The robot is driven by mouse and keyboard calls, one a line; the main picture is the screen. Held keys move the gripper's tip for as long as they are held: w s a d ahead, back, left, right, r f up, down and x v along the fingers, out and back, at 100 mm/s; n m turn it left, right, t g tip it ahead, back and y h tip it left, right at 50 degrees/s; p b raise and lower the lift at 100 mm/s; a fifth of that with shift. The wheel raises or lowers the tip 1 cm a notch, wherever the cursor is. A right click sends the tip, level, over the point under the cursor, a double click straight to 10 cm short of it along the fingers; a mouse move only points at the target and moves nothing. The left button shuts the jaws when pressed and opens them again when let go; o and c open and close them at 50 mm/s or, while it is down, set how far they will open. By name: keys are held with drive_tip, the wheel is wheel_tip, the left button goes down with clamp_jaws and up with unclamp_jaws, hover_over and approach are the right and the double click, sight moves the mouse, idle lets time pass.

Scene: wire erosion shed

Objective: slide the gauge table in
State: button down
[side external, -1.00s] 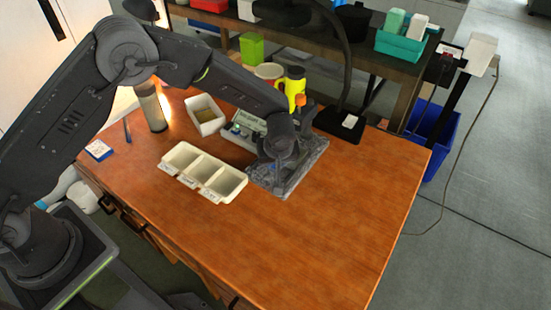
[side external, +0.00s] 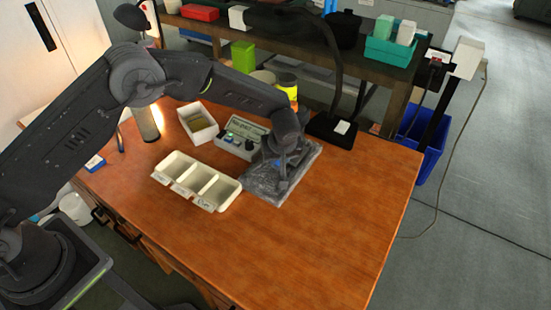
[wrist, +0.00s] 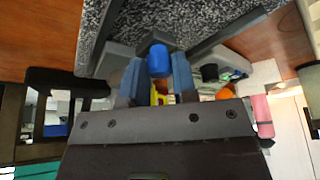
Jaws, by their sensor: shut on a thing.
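The gauge stand's speckled grey stone slab (side external: 262,185) lies on the wooden bench, and its surface fills the top of the wrist view (wrist: 190,20). My gripper (side external: 280,165) is low over the slab. In the wrist view my gripper (wrist: 157,72) is shut on a blue knob (wrist: 158,58), one blue-grey finger on each side. A smooth grey part (wrist: 108,58) lies behind the knob, along the slab, and seems to belong to the gauge table. My wrist and fingers hide most of the table and its travel in the side view.
A three-bin cream tray (side external: 197,182) stands close to the slab's left corner. A grey case (side external: 240,138), a cream box (side external: 198,122) and a yellow item (side external: 287,84) stand behind. A black lamp base (side external: 330,130) is at the back. The bench's front right is clear.

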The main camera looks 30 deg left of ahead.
drive_tip(key=shift+w+r, duration=0.1)
drive_tip(key=shift+w, duration=0.2)
drive_tip(key=c, duration=1.2)
unclamp_jaws()
drive_tip(key=v, duration=1.3)
drive_tip(key=shift+s+d+r, duration=0.1)
drive_tip(key=shift+s+r, duration=0.15)
drive_tip(key=shift+s, duration=0.05)
